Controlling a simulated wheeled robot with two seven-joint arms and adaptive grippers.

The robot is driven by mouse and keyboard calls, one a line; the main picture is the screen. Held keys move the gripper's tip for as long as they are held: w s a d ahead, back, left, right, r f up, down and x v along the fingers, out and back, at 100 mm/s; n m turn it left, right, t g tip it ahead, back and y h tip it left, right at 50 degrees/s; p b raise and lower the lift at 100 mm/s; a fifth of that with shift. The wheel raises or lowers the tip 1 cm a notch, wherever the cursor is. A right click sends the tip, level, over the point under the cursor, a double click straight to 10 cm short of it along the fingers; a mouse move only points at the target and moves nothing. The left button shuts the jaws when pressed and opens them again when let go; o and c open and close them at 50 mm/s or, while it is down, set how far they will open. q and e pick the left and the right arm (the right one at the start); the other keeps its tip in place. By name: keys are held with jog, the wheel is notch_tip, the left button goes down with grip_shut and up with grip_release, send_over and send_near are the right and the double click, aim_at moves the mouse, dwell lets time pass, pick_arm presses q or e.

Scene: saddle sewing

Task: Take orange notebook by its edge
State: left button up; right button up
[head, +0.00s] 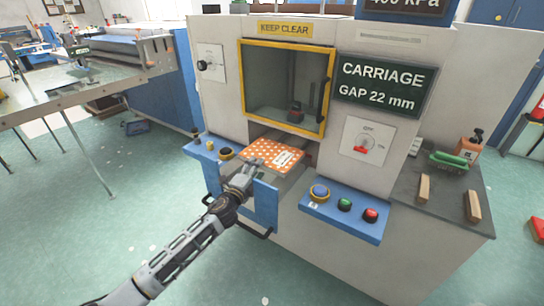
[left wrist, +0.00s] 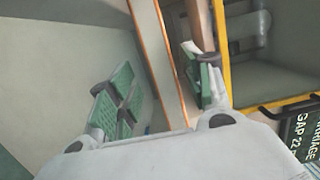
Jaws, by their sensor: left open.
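The orange notebook (head: 266,149) with white dots and a white label lies flat on the carriage in front of the machine's yellow-framed window. My left gripper (head: 246,168) is at its near edge, in the head view. In the left wrist view my left gripper (left wrist: 158,78) is open, with green-padded fingers on either side of a thin, orange-edged slab, which looks like the notebook (left wrist: 152,45) seen edge-on. Whether a finger touches it I cannot tell. My right gripper is not in view.
The yellow window frame (head: 241,85) rises behind the notebook. Blue button panels (head: 335,222) flank the carriage, and a dark handle bar (head: 252,230) sits below. A grey side bench (head: 435,205) at right holds a bottle, green items and wooden blocks.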

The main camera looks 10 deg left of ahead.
aim_at(272, 155)
pick_arm(q)
jog(key=shift+w+d+r, duration=0.1)
jog(key=shift+w+d, duration=0.1)
jog(key=shift+w, duration=0.8)
jog(key=shift+w+d+r, duration=0.1)
jog(key=shift+w+d, duration=0.05)
jog(key=shift+w, duration=0.8)
grip_shut()
jog(key=shift+r, duration=0.1)
